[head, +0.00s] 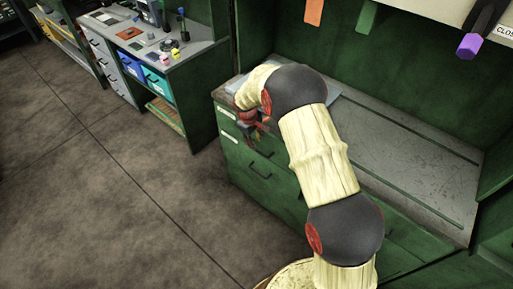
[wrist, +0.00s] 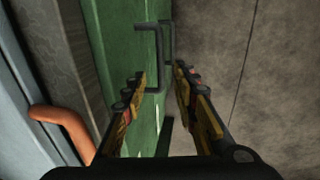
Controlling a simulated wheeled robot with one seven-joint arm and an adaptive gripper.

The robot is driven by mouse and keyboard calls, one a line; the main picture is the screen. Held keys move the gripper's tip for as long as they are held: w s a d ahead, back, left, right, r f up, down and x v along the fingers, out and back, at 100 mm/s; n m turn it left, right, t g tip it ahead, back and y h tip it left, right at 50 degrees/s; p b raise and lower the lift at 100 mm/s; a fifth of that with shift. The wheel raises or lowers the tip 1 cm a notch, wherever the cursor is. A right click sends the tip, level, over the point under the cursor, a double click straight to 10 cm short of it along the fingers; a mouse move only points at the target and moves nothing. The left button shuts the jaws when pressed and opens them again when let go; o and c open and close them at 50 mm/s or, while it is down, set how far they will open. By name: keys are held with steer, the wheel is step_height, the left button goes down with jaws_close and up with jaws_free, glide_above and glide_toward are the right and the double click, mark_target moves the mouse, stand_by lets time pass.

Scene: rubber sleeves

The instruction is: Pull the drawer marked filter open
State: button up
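A green drawer cabinet (head: 240,165) stands under the worktop, and its green front also shows in the wrist view (wrist: 112,30). White labels (head: 229,137) on its drawer fronts are too small to read, so I cannot tell which drawer is marked filter. A dark drawer handle (head: 262,174) shows below my gripper. My gripper (head: 252,128) is at the upper left of the cabinet front, partly hidden by my arm. In the wrist view my gripper (wrist: 160,76) is open, with two dark bar handles (wrist: 154,60) ahead, around the gap between its fingertips. I see no grip on either.
The worktop (head: 400,150) right of my arm is mostly bare. A second bench (head: 185,50) with blue bins and small items stands at the back left. Coloured tags (head: 314,12) hang above. The floor (head: 90,190) in front of the cabinet is clear.

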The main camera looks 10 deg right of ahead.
mark_target(257, 151)
steer(key=f, duration=0.2)
steer(key=f+b, duration=0.1)
steer(key=f, duration=0.1)
steer(key=d+f, duration=0.1)
steer(key=f, duration=0.1)
steer(key=shift+w+f+b, duration=0.3)
steer(key=shift+b, duration=0.1)
steer(key=shift+c, duration=1.4)
steer(key=c, duration=0.4)
jaws_close()
